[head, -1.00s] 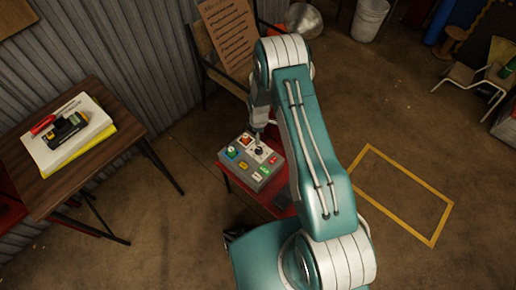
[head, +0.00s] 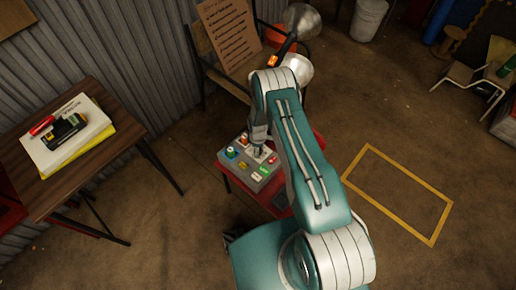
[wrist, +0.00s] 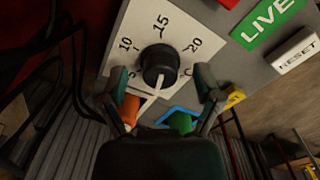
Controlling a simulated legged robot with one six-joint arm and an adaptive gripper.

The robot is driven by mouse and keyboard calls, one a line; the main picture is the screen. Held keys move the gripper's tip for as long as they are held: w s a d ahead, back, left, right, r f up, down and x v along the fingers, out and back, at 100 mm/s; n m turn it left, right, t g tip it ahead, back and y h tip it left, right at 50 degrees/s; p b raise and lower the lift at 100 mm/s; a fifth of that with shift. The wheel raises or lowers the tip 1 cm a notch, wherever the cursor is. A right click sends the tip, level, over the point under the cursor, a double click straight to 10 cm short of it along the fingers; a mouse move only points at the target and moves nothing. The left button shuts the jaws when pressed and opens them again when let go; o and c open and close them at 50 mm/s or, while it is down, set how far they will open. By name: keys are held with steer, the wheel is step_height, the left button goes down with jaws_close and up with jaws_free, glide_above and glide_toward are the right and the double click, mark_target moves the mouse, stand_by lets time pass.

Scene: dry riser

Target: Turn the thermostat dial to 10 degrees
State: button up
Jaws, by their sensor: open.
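The thermostat dial is a black round knob (wrist: 160,66) on a white plate marked 5, 10, 15, 20 and C. A pale mark shows at the knob's lower edge; I cannot tell surely which number it points at. The plate is part of a grey control box (head: 262,184), where my gripper largely hides the dial in the head view. My gripper (wrist: 160,84) is open, with one fingertip on each side of the knob's lower part in the wrist view. I cannot tell whether the fingers touch it. It also shows over the box in the head view (head: 259,150).
The box also carries a green LIVE label (wrist: 268,20), a white RESET label (wrist: 297,50), an orange button (wrist: 131,106) and a green button (wrist: 181,122). The box stands on a red stand (head: 272,200). A wooden table (head: 60,190) is at left.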

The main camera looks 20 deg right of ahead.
jaws_close()
steer(key=shift+m, duration=0.4)
steer(key=m, duration=0.4)
steer(key=shift+m, duration=0.3)
steer(key=m, duration=1.6)
steer(key=shift+s, duration=0.1)
